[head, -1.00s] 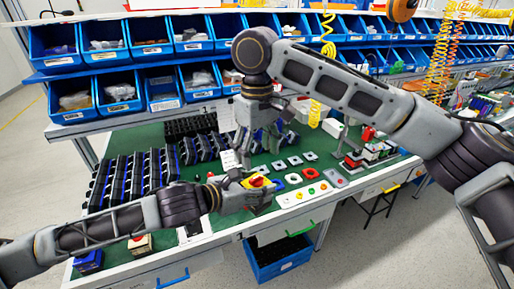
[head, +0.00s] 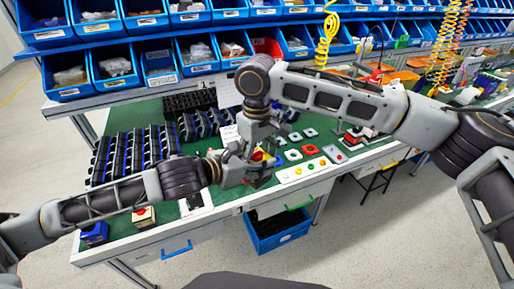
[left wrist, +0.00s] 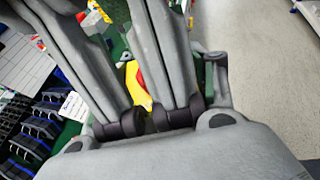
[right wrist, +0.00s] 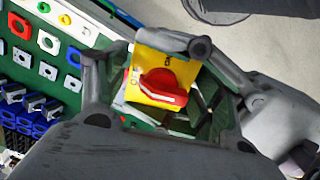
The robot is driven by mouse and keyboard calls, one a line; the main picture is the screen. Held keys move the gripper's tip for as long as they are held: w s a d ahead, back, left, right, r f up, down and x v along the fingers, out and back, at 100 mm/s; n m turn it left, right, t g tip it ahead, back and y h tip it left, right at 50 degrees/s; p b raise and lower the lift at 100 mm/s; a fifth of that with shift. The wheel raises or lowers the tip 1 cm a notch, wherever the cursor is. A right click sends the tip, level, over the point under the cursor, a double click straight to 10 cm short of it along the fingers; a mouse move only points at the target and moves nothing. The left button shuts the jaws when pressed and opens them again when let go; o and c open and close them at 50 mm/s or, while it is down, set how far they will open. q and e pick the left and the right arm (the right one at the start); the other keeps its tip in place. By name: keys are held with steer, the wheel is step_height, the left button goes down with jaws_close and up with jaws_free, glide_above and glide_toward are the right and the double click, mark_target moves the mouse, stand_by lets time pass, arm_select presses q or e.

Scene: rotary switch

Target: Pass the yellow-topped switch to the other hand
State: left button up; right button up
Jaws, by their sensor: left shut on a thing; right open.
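The yellow-topped switch (right wrist: 158,76) has a yellow plate and a red knob. My left gripper (head: 256,172) is shut on it above the bench's front part. In the left wrist view, slivers of the yellow and red switch (left wrist: 140,86) show between the fingers. My right gripper (head: 262,142) is open, close above the switch, and overlaps it in the head view. In the right wrist view, the switch lies between the right gripper's spread fingers, with its knob facing the camera. I cannot tell whether these fingers touch it. The switch's lower part is hidden.
The green bench (head: 222,197) carries rows of dark racks (head: 130,157) at left and a white panel with coloured buttons (head: 307,168) at right. Small square plates lie behind the grippers. Blue bins (head: 110,65) line the back. A blue crate (head: 278,230) stands on the floor.

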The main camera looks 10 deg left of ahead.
steer(key=shift+f, duration=0.35)
steer(key=c, duration=0.8)
arm_select(q)
steer(key=o, duration=1.3)
arm_select(e)
steer(key=shift+c, duration=0.8)
